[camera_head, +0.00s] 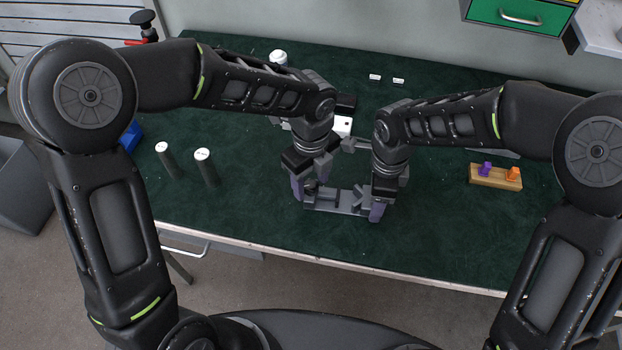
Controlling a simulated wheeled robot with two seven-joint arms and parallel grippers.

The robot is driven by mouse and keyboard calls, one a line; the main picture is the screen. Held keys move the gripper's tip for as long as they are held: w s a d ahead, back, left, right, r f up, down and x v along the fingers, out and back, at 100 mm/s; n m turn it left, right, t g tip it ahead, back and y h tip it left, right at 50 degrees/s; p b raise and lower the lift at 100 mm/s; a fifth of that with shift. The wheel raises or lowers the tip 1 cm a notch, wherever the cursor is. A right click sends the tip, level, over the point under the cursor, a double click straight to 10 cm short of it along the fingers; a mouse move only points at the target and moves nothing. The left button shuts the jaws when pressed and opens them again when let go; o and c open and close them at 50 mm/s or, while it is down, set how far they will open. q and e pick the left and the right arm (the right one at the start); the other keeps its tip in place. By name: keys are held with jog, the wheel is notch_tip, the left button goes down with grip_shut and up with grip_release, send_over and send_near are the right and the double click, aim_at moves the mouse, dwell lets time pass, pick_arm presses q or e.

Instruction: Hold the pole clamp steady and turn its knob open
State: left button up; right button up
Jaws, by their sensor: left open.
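A grey fixture with a flat bar and short upright parts (345,207) stands near the front middle of the green table, between my two grippers. It may be the pole clamp, but I cannot pick out its knob. My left gripper (311,186) points down at the fixture's left end, its purple-tipped fingers apart. I cannot tell whether it touches the fixture. My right gripper (377,208) points down at the fixture's right end, with one purple tip showing. Its other finger is hidden, and so is whatever may lie between the fingers. The grippers and wrists cover much of the fixture.
Two dark cylinders with white tops (206,168) stand on the left of the green table (250,215). A wooden block with purple and orange pegs (495,182) lies right. A blue bin (130,136) is at the left edge. The front right tabletop is clear.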

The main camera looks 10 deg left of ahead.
pick_arm(q)
grip_shut()
dwell(0.4)
jog(key=shift+n, duration=0.5)
jog(key=n, duration=1.2)
dwell(0.5)
grip_release()
jog(key=shift+r, duration=0.15)
